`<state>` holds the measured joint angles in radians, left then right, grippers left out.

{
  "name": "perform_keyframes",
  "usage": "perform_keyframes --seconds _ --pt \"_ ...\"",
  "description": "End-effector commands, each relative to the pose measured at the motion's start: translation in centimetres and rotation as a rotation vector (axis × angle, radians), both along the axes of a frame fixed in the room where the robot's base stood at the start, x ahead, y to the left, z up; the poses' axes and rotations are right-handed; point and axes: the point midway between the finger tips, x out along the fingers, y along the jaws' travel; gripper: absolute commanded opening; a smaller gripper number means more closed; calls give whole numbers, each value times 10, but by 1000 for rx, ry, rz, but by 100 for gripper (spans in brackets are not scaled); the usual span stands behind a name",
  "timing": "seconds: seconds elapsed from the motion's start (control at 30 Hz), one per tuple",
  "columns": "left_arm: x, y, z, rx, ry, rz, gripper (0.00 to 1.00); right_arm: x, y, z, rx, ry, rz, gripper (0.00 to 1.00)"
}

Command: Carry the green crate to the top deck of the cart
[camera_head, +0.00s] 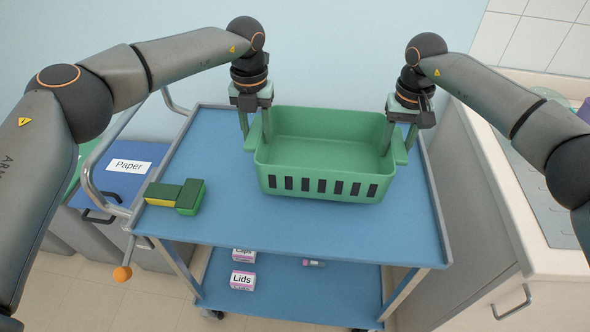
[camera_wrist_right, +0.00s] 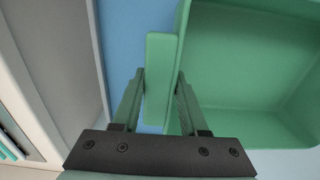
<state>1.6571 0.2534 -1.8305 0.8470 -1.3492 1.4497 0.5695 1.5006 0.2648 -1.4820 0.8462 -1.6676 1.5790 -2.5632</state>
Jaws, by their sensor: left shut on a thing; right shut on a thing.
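The green crate (camera_head: 330,150) is over the blue top deck (camera_head: 300,222) of the cart, level and empty. I cannot tell whether its bottom touches the deck. My left gripper (camera_head: 254,135) is shut on the handle at the crate's left end. My right gripper (camera_head: 398,140) is shut on the handle at the crate's right end. In the right wrist view the handle (camera_wrist_right: 160,75) stands between the two fingers of my right gripper (camera_wrist_right: 160,100), and part of the crate's inside (camera_wrist_right: 255,60) shows.
Green and yellow sponges (camera_head: 178,196) lie on the top deck at left. The lower shelf (camera_head: 290,288) holds a box marked Lids (camera_head: 243,280), another box (camera_head: 244,255) and a small tube (camera_head: 314,262). A blue-lidded Paper bin (camera_head: 125,180) stands left, a counter (camera_head: 500,190) right.

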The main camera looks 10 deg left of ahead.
Motion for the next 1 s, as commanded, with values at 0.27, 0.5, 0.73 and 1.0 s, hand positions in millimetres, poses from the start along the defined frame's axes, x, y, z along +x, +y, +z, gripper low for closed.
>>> perform_keyframes --seconds 0.27,0.5,0.73,1.0 --pt "0 -1 -6 0 -1 -3 0 0 1 -6 -1 0 3 0" --pt "0 -1 -20 0 -1 -3 0 0 1 -20 -1 0 3 0" --pt "0 -1 -33 0 -1 -3 0 0 1 -34 -1 0 3 0" --pt "0 -1 -49 0 -1 -3 0 0 1 -50 -1 0 3 0"
